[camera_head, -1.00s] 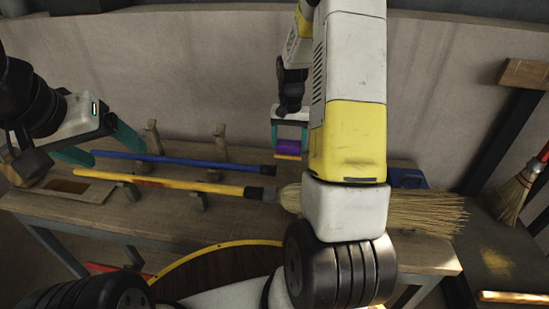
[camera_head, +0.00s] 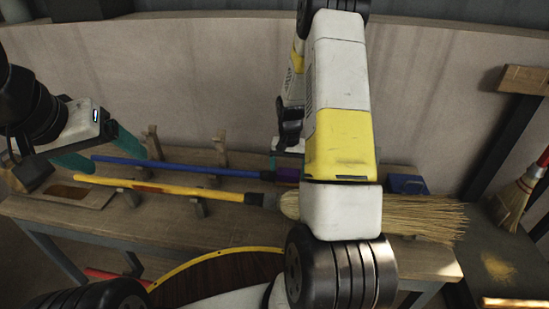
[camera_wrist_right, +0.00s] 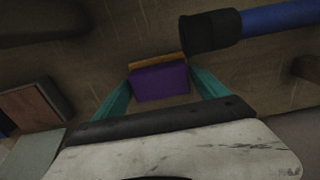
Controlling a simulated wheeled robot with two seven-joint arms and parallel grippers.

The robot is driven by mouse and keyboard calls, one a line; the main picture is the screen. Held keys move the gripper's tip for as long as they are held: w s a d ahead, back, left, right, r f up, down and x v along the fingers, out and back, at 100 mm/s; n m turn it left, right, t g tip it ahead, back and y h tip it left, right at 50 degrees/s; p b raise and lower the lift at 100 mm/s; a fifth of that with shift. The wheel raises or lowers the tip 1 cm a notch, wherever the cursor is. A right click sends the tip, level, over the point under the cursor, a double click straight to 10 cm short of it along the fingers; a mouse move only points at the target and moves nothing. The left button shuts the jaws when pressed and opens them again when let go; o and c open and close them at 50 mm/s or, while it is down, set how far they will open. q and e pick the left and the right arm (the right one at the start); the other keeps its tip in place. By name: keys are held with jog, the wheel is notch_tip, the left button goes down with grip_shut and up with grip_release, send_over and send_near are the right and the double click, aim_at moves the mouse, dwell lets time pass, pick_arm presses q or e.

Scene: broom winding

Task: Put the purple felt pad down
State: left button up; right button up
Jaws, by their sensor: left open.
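In the head view my arm hides most of the right gripper. My left gripper (camera_head: 101,150) is open and empty, its teal fingers apart above the bench's left end.
A blue handle (camera_head: 170,167) and a yellow broom handle (camera_head: 160,184) lie across pegs on the wooden bench (camera_head: 230,228). Broom bristles (camera_head: 425,215) lie at the right, with a blue block (camera_head: 407,184) behind. A small broom (camera_head: 518,196) stands at far right. The bench's front is clear.

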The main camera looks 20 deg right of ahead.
aim_at(290, 172)
jog(key=shift+o, duration=0.4)
jog(key=shift+f, duration=0.25)
jog(key=r, duration=0.7)
jog(key=shift+s+d+r, duration=0.2)
jog(key=shift+s+r, duration=0.05)
jog(key=s+a+r+n+t, duration=0.1)
jog(key=s+a+r+t, duration=0.2)
jog(key=r, duration=0.9)
jog(key=s+a+r+n+t, duration=0.1)
jog(key=s+a+r, duration=0.2)
jog(key=s, duration=0.3)
jog(key=s+a+r+n+t+y, duration=0.1)
jog(key=s+a+r+n, duration=0.1)
jog(key=s+r, duration=0.4)
jog(key=s+a+r+n+t+y, duration=0.1)
jog(key=s+a+r, duration=0.3)
jog(key=s, duration=0.3)
jog(key=shift+s+a+r+n, duration=0.3)
jog(key=shift+a+r+n, duration=0.1)
jog(key=shift+a, duration=0.2)
jog(key=shift+o, duration=0.5)
